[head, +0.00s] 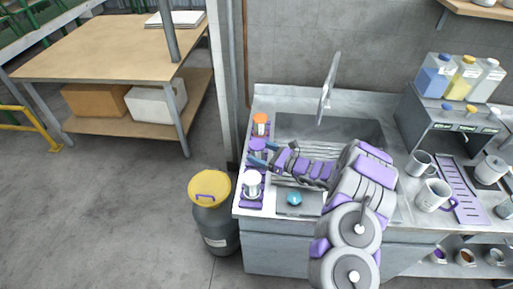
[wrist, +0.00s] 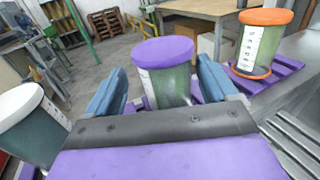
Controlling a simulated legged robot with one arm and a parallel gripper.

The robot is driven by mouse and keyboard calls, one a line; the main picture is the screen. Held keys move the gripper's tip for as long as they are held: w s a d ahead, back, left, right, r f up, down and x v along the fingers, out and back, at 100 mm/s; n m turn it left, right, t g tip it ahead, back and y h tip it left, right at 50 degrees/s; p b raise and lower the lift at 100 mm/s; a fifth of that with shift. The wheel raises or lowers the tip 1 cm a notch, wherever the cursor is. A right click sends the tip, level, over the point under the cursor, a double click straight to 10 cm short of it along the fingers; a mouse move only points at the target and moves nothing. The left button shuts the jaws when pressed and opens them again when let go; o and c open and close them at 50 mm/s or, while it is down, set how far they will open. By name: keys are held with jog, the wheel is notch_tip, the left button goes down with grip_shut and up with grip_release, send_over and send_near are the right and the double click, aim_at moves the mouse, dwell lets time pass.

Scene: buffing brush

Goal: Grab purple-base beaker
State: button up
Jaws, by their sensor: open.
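The purple beaker (head: 258,147) stands upright on a purple stand at the left end of the counter, between a white-lidded and an orange-lidded beaker. In the wrist view it is the purple-topped beaker (wrist: 163,65) with a clear greenish body; its lower part is hidden behind my gripper. My gripper (head: 262,154) is open, and in the wrist view its blue fingers (wrist: 165,85) lie to either side of this beaker. I cannot tell whether they touch it.
The white-lidded beaker (head: 252,184) and the orange-lidded beaker (head: 261,124) stand close on either side. A sink (head: 300,128) with a tall faucet (head: 328,85) lies to the right. Mugs (head: 433,195) and a dispenser (head: 450,120) stand farther right. A yellow-lidded bin (head: 210,186) is on the floor.

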aim_at(253, 147)
jog(key=b+x, duration=0.1)
jog(key=x, duration=0.2)
jog(key=shift+w+a+f, duration=0.15)
jog(key=shift+w+a, duration=0.05)
jog(key=shift+w, duration=0.15)
jog(key=shift+w+d+r, duration=0.15)
jog(key=shift+w+r, duration=0.05)
jog(key=shift+w, duration=0.05)
jog(key=shift+c, duration=0.2)
jog(key=shift+a+f, duration=0.1)
jog(key=shift+a, duration=0.65)
jog(key=c, duration=0.4)
jog(key=shift+d, duration=0.55)
jog(key=c, duration=0.6)
